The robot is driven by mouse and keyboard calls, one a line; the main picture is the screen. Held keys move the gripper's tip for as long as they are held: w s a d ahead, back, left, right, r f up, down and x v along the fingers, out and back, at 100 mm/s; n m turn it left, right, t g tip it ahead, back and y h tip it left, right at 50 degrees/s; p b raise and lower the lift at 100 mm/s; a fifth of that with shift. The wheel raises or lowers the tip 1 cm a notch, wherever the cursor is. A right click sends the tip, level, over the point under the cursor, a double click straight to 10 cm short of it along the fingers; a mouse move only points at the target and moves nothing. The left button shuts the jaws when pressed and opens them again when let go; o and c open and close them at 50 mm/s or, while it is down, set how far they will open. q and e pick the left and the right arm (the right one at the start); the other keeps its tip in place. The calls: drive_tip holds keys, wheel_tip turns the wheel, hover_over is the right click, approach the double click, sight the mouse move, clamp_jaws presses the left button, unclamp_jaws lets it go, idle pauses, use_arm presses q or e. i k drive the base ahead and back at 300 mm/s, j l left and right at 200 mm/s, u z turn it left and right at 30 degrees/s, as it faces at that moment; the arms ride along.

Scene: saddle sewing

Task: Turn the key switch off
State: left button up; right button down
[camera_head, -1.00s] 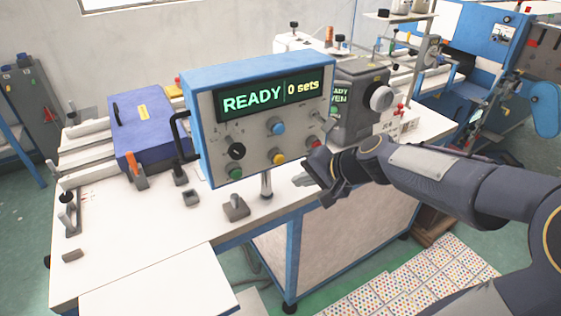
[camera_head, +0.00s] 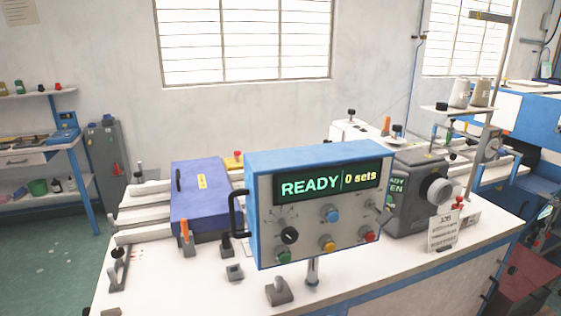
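The blue and grey control box (camera_head: 318,205) stands on a post on the white machine table. Its screen (camera_head: 330,184) reads "READY" and "0 sets". Its front carries a black rotary knob (camera_head: 290,235) at the left, a blue button (camera_head: 332,214), a green button (camera_head: 284,257), a yellow button (camera_head: 327,245) and a red button (camera_head: 369,236). A small metallic switch (camera_head: 371,205) sits at the right side of the panel; its position is too small to tell. Neither of my grippers is in view.
A white table (camera_head: 180,285) carries the machine, with a purple box (camera_head: 200,195) left of the panel and a grey unit (camera_head: 415,200) with a round handwheel on its right. A printed card (camera_head: 442,232) stands at the right.

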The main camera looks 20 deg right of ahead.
sight(384, 216)
drive_tip(key=z, duration=1.25)
